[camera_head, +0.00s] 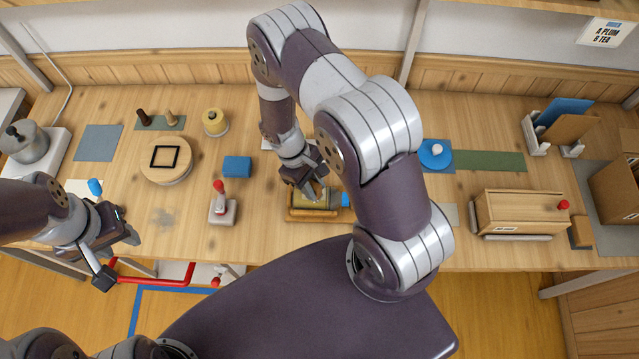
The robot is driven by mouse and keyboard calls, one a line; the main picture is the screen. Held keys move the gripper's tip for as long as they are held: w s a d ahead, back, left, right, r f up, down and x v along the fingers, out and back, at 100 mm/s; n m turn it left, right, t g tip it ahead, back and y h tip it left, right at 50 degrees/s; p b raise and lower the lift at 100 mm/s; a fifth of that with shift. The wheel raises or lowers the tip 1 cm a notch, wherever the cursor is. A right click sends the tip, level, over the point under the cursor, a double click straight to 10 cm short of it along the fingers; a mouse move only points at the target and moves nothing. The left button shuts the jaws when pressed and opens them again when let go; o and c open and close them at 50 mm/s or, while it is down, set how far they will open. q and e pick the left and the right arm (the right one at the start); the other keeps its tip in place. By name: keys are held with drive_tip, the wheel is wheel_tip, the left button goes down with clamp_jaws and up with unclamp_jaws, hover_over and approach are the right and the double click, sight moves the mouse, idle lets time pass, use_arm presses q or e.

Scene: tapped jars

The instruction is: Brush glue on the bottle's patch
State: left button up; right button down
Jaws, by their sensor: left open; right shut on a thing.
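The bottle (326,203) appears to lie on its side in a wooden cradle (318,216) at the middle of the bench's front, with a blue end (345,199) at the right. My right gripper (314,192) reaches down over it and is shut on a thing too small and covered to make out. I cannot tell whether that thing touches the bottle. The patch cannot be made out. A squat yellow jar (214,122), perhaps the glue pot, stands farther back to the left. My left gripper (118,260) is open and empty at the bench's front left edge.
A round wooden board with a black frame (166,160), a blue block (236,167) and a red-knobbed stand (221,208) lie left of the cradle. A wooden box (520,212) stands at the right. A red bar (155,280) runs below the front edge near my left gripper.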

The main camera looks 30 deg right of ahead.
drive_tip(key=shift+a, duration=0.1)
idle(0.3)
drive_tip(key=shift+w+a+b, duration=0.15)
drive_tip(key=shift+w+a, duration=0.4)
drive_tip(key=shift+a, duration=0.35)
drive_tip(key=shift+w+a+b, duration=0.15)
drive_tip(key=shift+w+a, duration=0.4)
drive_tip(key=shift+a, duration=0.3)
wheel_tip(320, 180, up, 7)
drive_tip(key=p, duration=0.5)
drive_tip(key=shift+p, duration=0.4)
